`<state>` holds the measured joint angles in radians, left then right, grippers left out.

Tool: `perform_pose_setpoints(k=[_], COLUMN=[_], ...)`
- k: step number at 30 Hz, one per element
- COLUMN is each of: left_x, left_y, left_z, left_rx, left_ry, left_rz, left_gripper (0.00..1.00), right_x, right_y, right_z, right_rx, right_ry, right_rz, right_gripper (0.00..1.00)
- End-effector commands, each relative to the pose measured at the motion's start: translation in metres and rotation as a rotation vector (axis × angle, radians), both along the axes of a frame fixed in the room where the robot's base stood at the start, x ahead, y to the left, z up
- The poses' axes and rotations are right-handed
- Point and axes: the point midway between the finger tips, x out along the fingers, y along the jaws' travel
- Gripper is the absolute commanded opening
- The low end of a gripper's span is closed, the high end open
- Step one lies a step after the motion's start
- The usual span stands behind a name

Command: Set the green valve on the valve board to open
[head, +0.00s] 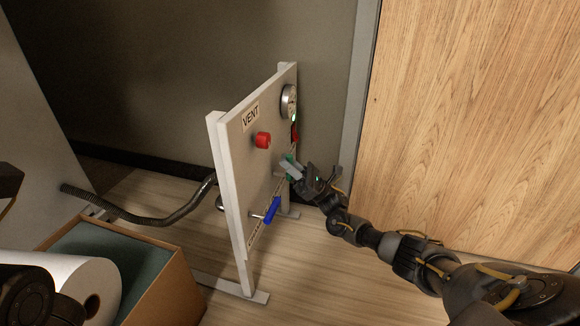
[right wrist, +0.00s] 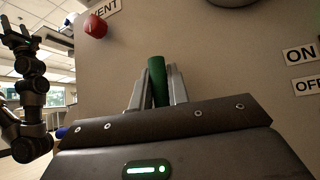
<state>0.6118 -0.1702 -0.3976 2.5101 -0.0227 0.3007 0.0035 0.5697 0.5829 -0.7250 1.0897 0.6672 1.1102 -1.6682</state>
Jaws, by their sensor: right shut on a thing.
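The white valve board (head: 245,165) stands upright in the middle of the head view, seen at a slant. The green valve's handle (right wrist: 157,80) shows in the right wrist view as a green bar between my right gripper's fingers (right wrist: 157,92). In the head view only a bit of green shows by the right gripper (head: 290,168), which hides the rest. The right gripper is shut on the green handle, at the board's face. My left gripper (right wrist: 18,38) is small at the left of the right wrist view, away from the board; its jaws are unclear.
A red knob (head: 263,140) under a VENT label, a round gauge (head: 289,101) and a blue valve handle (head: 271,210) sit near the green valve. ON and OFF labels (right wrist: 300,54) are at right. A cardboard box (head: 165,290) and hose (head: 150,215) lie left.

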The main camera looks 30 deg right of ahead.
Motion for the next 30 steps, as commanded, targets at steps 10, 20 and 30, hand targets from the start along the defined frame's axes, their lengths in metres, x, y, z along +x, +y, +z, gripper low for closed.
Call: perform_pose_setpoints(k=[10,20,30], left_x=[-0.0001,-0.0005,-0.0006], left_y=[0.0001,0.0002,0.0003], left_z=[-0.0002,0.0003,0.0008], left_rx=[-0.002,-0.003,-0.003], left_ry=[0.001,0.000,-0.001], left_rz=[-0.002,-0.002,-0.001], left_gripper=[0.54,0.54,0.54], right_x=[-0.0011,-0.0010,-0.0010], right_y=[0.0011,0.0009,0.0000], right_z=[-0.0021,-0.0018,-0.0013], right_rx=[-0.019,-0.018,-0.016], right_ry=[-0.013,-0.013,-0.014], right_rz=[0.001,0.000,-0.001], right_gripper=[0.00,0.33,0.39])
